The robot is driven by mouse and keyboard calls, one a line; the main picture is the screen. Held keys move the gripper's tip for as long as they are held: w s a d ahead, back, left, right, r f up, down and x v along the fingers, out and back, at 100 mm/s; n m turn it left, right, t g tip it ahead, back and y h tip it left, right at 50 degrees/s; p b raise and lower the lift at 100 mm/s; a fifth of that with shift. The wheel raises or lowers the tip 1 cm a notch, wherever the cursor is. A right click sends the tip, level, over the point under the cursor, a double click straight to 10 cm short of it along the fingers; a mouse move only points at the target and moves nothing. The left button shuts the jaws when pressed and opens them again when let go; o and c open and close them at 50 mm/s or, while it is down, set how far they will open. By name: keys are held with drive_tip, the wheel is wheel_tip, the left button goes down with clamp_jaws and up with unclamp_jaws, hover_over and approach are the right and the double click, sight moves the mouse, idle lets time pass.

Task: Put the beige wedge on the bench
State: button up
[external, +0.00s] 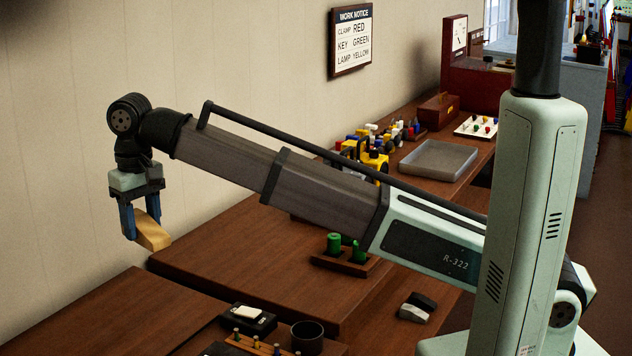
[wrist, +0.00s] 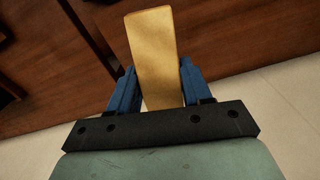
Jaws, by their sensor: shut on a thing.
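The beige wedge (external: 152,234) is held between the blue fingers of my gripper (external: 140,222), at the left of the external view. In the wrist view the wedge (wrist: 155,60) stands out lengthwise between the two fingers of my gripper (wrist: 158,88). The gripper is shut on it and points down. The wedge is in the air, near the wall side of the wooden bench (external: 225,260). How high it is above the bench top I cannot tell.
A wooden holder with green pieces (external: 345,250) stands mid-bench. A black box (external: 250,318) and a dark cup (external: 306,337) are at the front. A grey tray (external: 438,160) and a yellow toy vehicle (external: 372,155) stand farther back. The near-left bench top (external: 110,320) is clear.

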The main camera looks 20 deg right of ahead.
drive_tip(key=shift+w+r, duration=0.2)
drive_tip(key=shift+r, duration=0.65)
drive_tip(key=w+d+n, duration=0.1)
drive_tip(key=w+d, duration=1.5)
drive_tip(key=w, duration=0.5)
drive_tip(key=w+d, duration=1.7)
drive_tip(key=w, duration=0.4)
drive_tip(key=n, duration=0.1)
hover_over(418, 185)
drive_tip(key=shift+a+f, duration=0.2)
drive_tip(key=shift+a, duration=0.05)
drive_tip(key=f, duration=1)
drive_tip(key=shift+d, duration=0.3)
drive_tip(key=shift+f, duration=5.5)
drive_tip(key=shift+f, duration=0.15)
